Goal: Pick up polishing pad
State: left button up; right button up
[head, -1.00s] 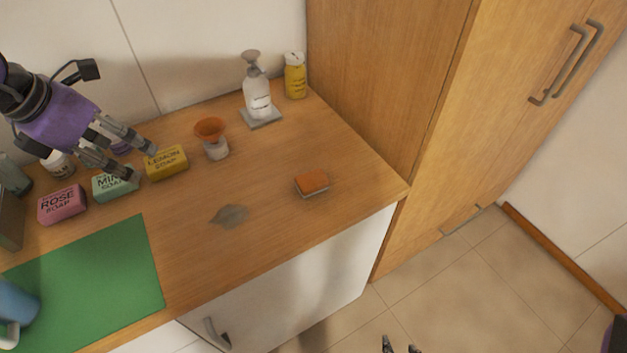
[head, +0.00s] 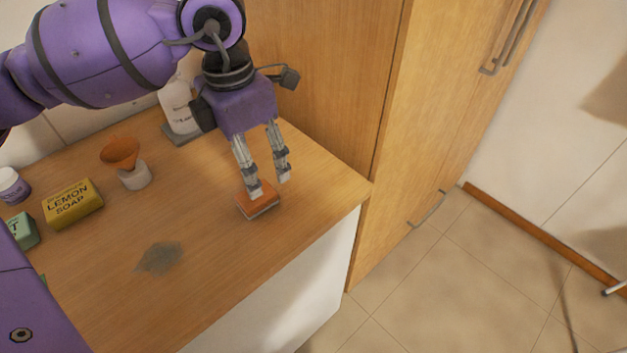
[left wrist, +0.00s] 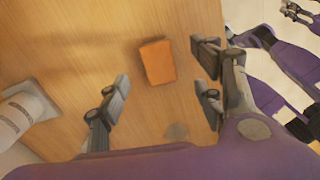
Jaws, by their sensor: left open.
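The polishing pad, an orange block (head: 257,203) with a pale underside, lies flat on the wooden counter near its front right edge. It also shows in the left wrist view (left wrist: 157,62), lying between the lines of the fingers. My left gripper (head: 270,186) is open and empty, pointing down just over the pad. In the head view its fingertips overlap the pad's far edge; contact cannot be told. In the left wrist view the spread fingers (left wrist: 160,92) stand on either side. Part of what seems my right gripper (left wrist: 294,12) shows small at the upper right.
A pump bottle (head: 179,108) stands behind, partly hidden by my left arm. An orange funnel (head: 120,153) on a white holder, yellow lemon soap (head: 72,203) and a grey smudge (head: 160,258) are to the left. A wooden cabinet (head: 320,90) rises behind right. Counter around the pad is clear.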

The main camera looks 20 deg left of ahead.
aim_at(257, 199)
pick_arm(q)
jog(key=shift+s+a+f, duration=0.15)
jog(key=shift+s+a, duration=0.05)
jog(key=shift+s+a+f, duration=0.1)
jog(key=shift+a+f, duration=0.05)
jog(key=shift+f, duration=0.1)
jog(key=shift+n, duration=0.3)
jog(key=f, duration=0.6)
jog(key=shift+s+a+f+p, duration=0.2)
jog(key=shift+s+p, duration=0.05)
jog(key=shift+p, duration=0.1)
jog(key=shift+f, duration=0.4)
pick_arm(e)
jog(key=shift+s+d+r, duration=0.1)
jog(key=shift+d+r, duration=0.05)
jog(key=shift+r, duration=0.2)
pick_arm(q)
jog(key=shift+c, duration=0.4)
jog(key=c, duration=1.2)
pick_arm(e)
jog(key=shift+r, duration=0.2)
pick_arm(q)
jog(key=shift+r, duration=0.15)
